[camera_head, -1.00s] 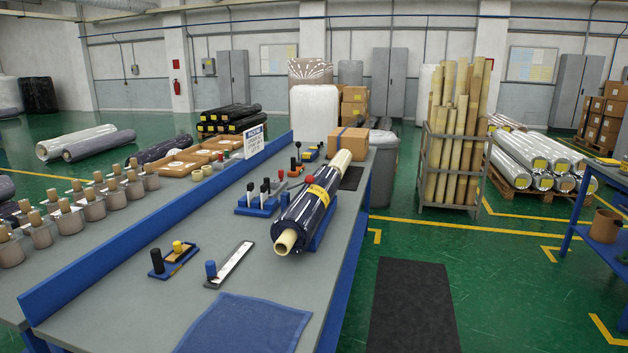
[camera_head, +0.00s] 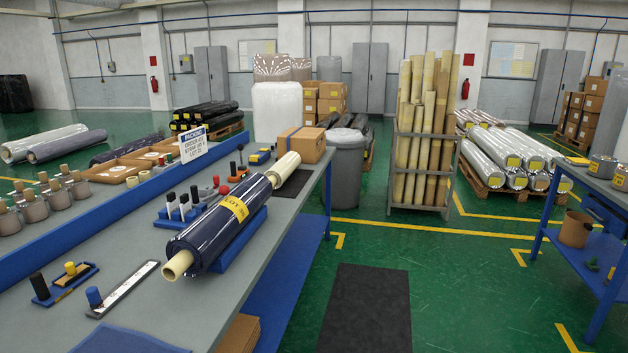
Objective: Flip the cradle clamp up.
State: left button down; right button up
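A dark blue, film-wrapped roll (camera_head: 218,226) with a yellow band label and pale core ends lies in a blue cradle (camera_head: 246,238) on the grey table (camera_head: 170,310). The roll hides most of the cradle. I cannot tell for sure which part is the cradle clamp. Neither of my grippers is in view.
A blue holder with upright markers (camera_head: 182,208) stands left of the roll. A blue block with black and yellow knobs (camera_head: 64,284) and a blue-knobbed strip (camera_head: 122,290) lie nearer. A cardboard box (camera_head: 303,146) sits behind. Green floor right of the table is open, with a dark mat (camera_head: 366,308).

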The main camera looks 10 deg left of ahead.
aim_at(224, 190)
jog(key=i+l, duration=0.2)
jog(key=i, duration=0.25)
jog(key=i+l+u, duration=0.1)
jog(key=i, duration=0.4)
jog(key=i+l, duration=0.55)
jog(key=i, duration=0.35)
jog(key=i+l+u, duration=0.1)
jog(key=i+u, duration=0.2)
jog(key=u, duration=0.15)
jog(key=i+l+u, duration=0.2)
jog(key=u, duration=0.25)
jog(key=i+l+u, duration=0.55)
jog(key=l+u, duration=0.15)
jog(key=u, duration=0.2)
jog(key=i+l+u, duration=0.1)
jog(key=l+u, duration=0.65)
jog(key=l, duration=0.3)
jog(key=l+u, duration=0.3)
jog(key=l, duration=0.25)
